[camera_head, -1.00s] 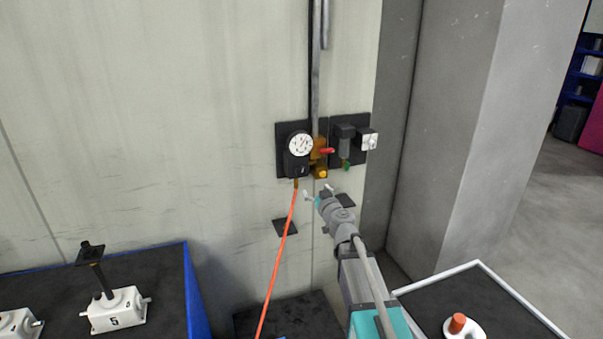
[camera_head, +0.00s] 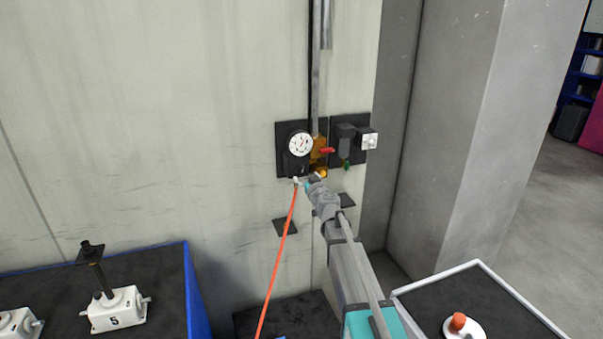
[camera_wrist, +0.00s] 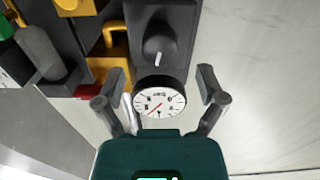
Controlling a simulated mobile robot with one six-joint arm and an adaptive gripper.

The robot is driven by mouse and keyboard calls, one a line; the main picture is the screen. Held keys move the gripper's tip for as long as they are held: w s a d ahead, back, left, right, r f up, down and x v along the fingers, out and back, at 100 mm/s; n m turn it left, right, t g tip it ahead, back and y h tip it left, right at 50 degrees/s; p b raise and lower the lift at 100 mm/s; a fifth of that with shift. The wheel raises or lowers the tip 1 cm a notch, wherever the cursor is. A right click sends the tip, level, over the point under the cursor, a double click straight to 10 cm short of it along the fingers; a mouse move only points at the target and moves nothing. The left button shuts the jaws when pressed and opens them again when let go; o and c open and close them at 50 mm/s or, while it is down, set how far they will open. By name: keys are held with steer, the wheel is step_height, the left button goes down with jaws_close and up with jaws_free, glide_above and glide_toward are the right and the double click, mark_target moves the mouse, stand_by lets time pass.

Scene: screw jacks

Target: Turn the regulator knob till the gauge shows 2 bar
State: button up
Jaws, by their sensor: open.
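The round white gauge (camera_head: 299,144) sits on a black regulator body on the wall panel. In the wrist view the gauge (camera_wrist: 160,102) appears upside down, with a red needle; I cannot read its value. The black regulator knob (camera_wrist: 159,50) with a white mark shows just beyond the gauge in the wrist view. My gripper (camera_head: 308,180) is at the lower edge of the regulator in the head view. In the wrist view my gripper (camera_wrist: 163,80) is open, its fingers on either side of the gauge, with nothing seen held. Whether they touch anything is unclear.
A red-handled yellow valve (camera_head: 327,151) and a second black unit (camera_head: 347,139) stand right of the regulator. An orange hose (camera_head: 277,262) hangs below it. A white screw jack (camera_head: 116,310) stands on the left bench, and an orange button (camera_head: 458,321) at lower right.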

mark_target(302, 172)
steer(key=shift+x, duration=2.4)
steer(key=c, duration=1.1)
